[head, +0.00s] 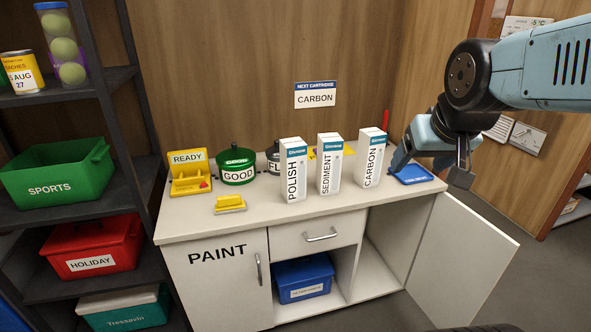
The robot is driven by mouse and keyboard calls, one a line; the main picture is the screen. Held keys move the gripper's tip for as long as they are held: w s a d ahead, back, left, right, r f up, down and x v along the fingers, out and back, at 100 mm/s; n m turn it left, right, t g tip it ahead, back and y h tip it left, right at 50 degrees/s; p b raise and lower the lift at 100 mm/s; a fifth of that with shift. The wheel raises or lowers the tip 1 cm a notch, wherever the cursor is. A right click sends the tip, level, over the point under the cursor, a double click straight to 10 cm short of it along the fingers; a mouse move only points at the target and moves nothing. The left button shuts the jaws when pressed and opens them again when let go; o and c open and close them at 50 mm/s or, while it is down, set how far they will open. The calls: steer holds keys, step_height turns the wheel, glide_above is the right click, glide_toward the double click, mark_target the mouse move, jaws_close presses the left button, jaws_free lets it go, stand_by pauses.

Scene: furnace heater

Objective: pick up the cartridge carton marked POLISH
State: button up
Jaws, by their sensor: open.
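The POLISH carton (293,170) is a tall white box with a blue band near its top. It stands upright on the white counter, leftmost of three cartons in a row. The SEDIMENT carton (329,165) stands just right of it, and the CARBON carton (370,158) is the rightmost. My gripper (432,172) is open and appears empty. It hangs over the right end of the counter, right of the CARBON carton and well apart from the POLISH carton.
A wall sign (316,95) reads NEXT CARTRIDGE CARBON. A green GOOD tin (237,166), a yellow READY stand (190,172) and a yellow block (229,204) lie left of the cartons. A blue tray (413,175) is at the right. A cabinet door (462,262) stands open. The counter's front strip is clear.

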steer(key=o, duration=0.4)
steer(key=w+a+f, duration=0.1)
steer(key=w, duration=0.3)
steer(key=w+f+t, duration=0.1)
steer(key=w, duration=0.3)
steer(key=w+a+f+t, duration=0.1)
steer(key=w, duration=0.3)
steer(key=shift+a+f+n+y, duration=0.25)
steer(key=shift+a+n+y, duration=0.05)
steer(key=shift+a+n, duration=0.1)
steer(key=n+t+y, duration=0.2)
steer(key=t+y, duration=0.1)
steer(key=t, duration=0.2)
glide_toward(299, 165)
steer(key=d+r, duration=0.4)
steer(key=d, duration=0.3)
steer(key=a+f+n+t+y, duration=0.1)
steer(key=a+f+t+y, duration=0.2)
steer(key=a+f, duration=0.35)
steer(key=x, duration=0.8)
steer(key=shift+w+d+f, duration=0.2)
steer(key=shift+f, duration=0.15)
steer(key=shift+a+x, duration=0.2)
steer(key=shift+x, duration=2.4)
